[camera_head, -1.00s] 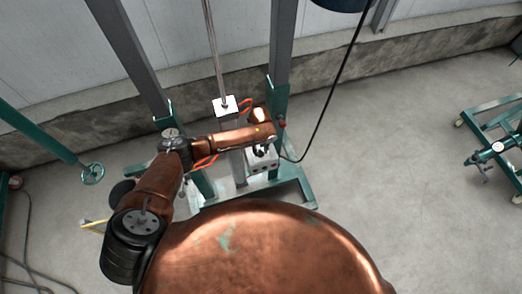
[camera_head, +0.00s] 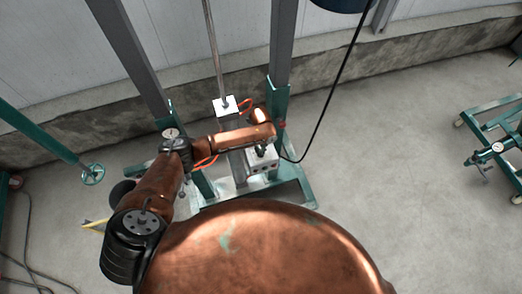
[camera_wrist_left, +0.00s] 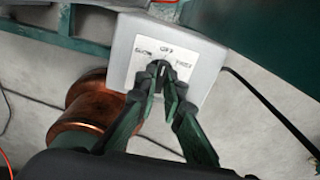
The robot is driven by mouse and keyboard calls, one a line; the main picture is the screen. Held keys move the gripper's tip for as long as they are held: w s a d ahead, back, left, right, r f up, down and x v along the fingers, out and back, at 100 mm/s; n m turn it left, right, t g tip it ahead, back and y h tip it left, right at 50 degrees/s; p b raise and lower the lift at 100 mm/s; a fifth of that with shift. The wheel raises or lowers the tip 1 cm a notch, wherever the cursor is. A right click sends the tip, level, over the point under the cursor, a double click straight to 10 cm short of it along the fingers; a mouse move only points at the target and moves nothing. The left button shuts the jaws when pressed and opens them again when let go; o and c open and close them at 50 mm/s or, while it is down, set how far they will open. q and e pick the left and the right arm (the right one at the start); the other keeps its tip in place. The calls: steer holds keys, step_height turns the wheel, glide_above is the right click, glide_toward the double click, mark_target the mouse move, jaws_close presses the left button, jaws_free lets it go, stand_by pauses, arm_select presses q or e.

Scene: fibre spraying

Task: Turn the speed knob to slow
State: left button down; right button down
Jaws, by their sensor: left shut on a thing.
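The speed knob (camera_wrist_left: 161,70) is a small dark knob on a white label plate (camera_wrist_left: 143,63) of a grey control box (camera_wrist_left: 196,47). In the left wrist view the plate has a word that looks like SLOW at the left, OFF at the top and a blurred word at the right. My left gripper (camera_wrist_left: 160,82) is shut on the knob, with a dark finger on each side. The fingers partly hide the knob, so its pointing direction cannot be told. In the head view the box (camera_head: 264,165) sits below the end of my left arm, with the gripper (camera_head: 261,151) at its top. My right gripper is out of view.
The box sits by a green steel frame (camera_head: 297,185) with grey uprights (camera_head: 283,45). A black cable (camera_head: 333,90) runs from the box up to a dark drum. A green wheeled stand (camera_head: 497,147) is at the right, with open floor between.

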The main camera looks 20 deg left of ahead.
arm_select(q)
steer(key=n+p, duration=0.2)
steer(key=n, duration=0.2)
steer(key=shift+d+r, duration=0.1)
steer(key=shift+r, duration=0.05)
steer(key=n+p, duration=0.2)
steer(key=n, duration=0.2)
steer(key=shift+n, duration=0.3)
steer(key=shift+w+n, duration=0.1)
steer(key=shift+n, duration=0.3)
steer(key=c, duration=2.1)
jaws_free()
steer(key=shift+o, duration=0.3)
